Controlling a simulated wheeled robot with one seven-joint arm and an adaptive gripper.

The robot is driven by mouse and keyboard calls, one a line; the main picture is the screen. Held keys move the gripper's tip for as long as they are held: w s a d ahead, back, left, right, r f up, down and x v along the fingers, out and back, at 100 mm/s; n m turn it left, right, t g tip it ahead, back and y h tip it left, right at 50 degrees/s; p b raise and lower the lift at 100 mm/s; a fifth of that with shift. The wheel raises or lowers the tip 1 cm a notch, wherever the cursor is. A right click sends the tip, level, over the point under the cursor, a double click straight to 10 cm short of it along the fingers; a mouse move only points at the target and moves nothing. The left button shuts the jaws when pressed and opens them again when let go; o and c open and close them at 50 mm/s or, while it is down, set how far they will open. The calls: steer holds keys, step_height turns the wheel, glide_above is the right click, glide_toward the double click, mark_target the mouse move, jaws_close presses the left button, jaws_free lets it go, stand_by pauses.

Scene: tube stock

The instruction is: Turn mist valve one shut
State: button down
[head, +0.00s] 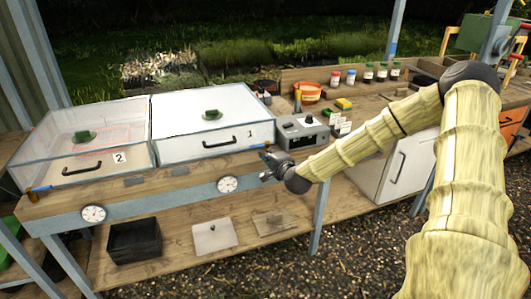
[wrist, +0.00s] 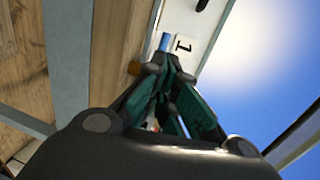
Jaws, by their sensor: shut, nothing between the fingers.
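My gripper (head: 268,157) is at the front edge of the bench, near the right front corner of propagator box 1 (head: 235,137). In the wrist view, my gripper (wrist: 158,68) is shut and empty, its dark green fingers meeting at the tips. Just beyond the tips a blue lever (wrist: 165,42) shows beside the label 1 (wrist: 183,45), and a brass-coloured piece (wrist: 133,68) shows at their left. These look like parts of mist valve one. The fingers hide the middle, so I cannot tell contact or the lever's full angle. In the head view my gripper hides this valve.
A similar valve (head: 38,190) with orange and blue parts sits by clear box 2 (head: 90,137). A grey control unit (head: 302,131) stands right of box 1. Round gauges (head: 228,184) are on the bench front. A black crate (head: 134,242) is on the shelf below.

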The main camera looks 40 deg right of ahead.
steer(key=v, duration=0.7)
steer(key=shift+a, duration=0.25)
steer(key=s+a+f+n+g+y, duration=0.2)
steer(key=s+a+f+n+g, duration=0.2)
steer(key=s+a+f+n, duration=0.45)
steer(key=s+a+f+n+g+y, duration=0.25)
steer(key=s+a+f+g, duration=0.2)
steer(key=a+f, duration=0.75)
steer(key=s+a+f+n+g, duration=0.2)
steer(key=s+a+f+n, duration=0.1)
steer(key=s, duration=0.6)
steer(key=s+a+f+n+g+h, duration=0.1)
steer(key=s+a+f+n+g, duration=0.1)
steer(key=s+f, duration=0.4)
steer(key=s+a+f+n+g, duration=0.3)
steer(key=s+f+n, duration=0.1)
steer(key=s, duration=0.7)
steer(key=shift+s+a+f, duration=0.3)
steer(key=shift+a+f, duration=0.05)
steer(key=shift+f, duration=0.1)
